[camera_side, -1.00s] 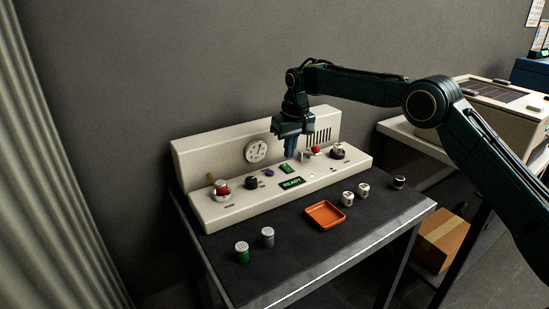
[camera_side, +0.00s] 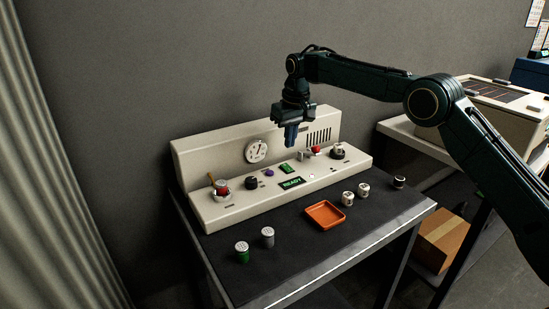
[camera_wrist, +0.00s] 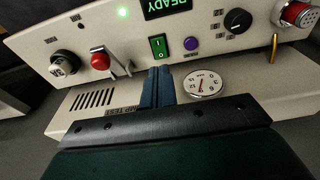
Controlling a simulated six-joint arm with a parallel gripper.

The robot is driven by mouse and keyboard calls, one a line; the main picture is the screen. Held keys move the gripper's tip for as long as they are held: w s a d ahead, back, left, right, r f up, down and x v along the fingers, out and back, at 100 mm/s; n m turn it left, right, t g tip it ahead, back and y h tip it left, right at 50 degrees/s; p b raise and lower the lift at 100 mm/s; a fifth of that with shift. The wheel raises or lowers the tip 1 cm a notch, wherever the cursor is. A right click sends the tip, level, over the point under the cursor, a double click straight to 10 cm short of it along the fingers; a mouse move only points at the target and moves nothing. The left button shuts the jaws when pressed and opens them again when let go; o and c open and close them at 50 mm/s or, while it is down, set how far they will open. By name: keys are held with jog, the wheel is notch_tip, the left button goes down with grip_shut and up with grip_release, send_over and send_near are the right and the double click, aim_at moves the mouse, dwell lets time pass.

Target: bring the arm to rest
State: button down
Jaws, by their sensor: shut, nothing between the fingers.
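My gripper (camera_side: 291,136) is shut and empty, pointing down above the cream brewer panel (camera_side: 235,208). In the wrist view its blue fingers (camera_wrist: 157,88) are together, below the green switch (camera_wrist: 159,46) in the picture. The panel's display (camera_side: 292,182) reads READY, and a green light (camera_wrist: 123,12) glows beside it. The round dial gauge (camera_side: 257,150) is on the upright back, left of my gripper. Red-topped parts sit at the panel's left (camera_side: 222,185) and right (camera_side: 315,150).
An orange tray (camera_side: 325,215) lies on the dark table (camera_side: 290,250) in front of the panel. A green canister (camera_side: 242,253), a grey canister (camera_side: 267,236) and several small cylinders stand around it. The grey wall is behind. Space above the panel is open.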

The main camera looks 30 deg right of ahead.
jog(key=s+d+r+t, duration=0.1)
jog(key=s+d+r, duration=0.1)
jog(key=s+r, duration=0.7)
jog(key=s+d+r+t, duration=0.1)
jog(key=s+d+r, duration=0.1)
jog(key=s+r, duration=0.75)
jog(key=s+f, duration=0.3)
jog(key=s, duration=0.6)
jog(key=s+d+f+t, duration=0.1)
jog(key=s+f, duration=0.2)
jog(key=s, duration=0.7)
jog(key=s+f, duration=0.3)
jog(key=s, duration=0.7)
jog(key=shift+d+f+t, duration=0.25)
jog(key=shift+f+t, duration=0.1)
jog(key=shift+t, duration=0.05)
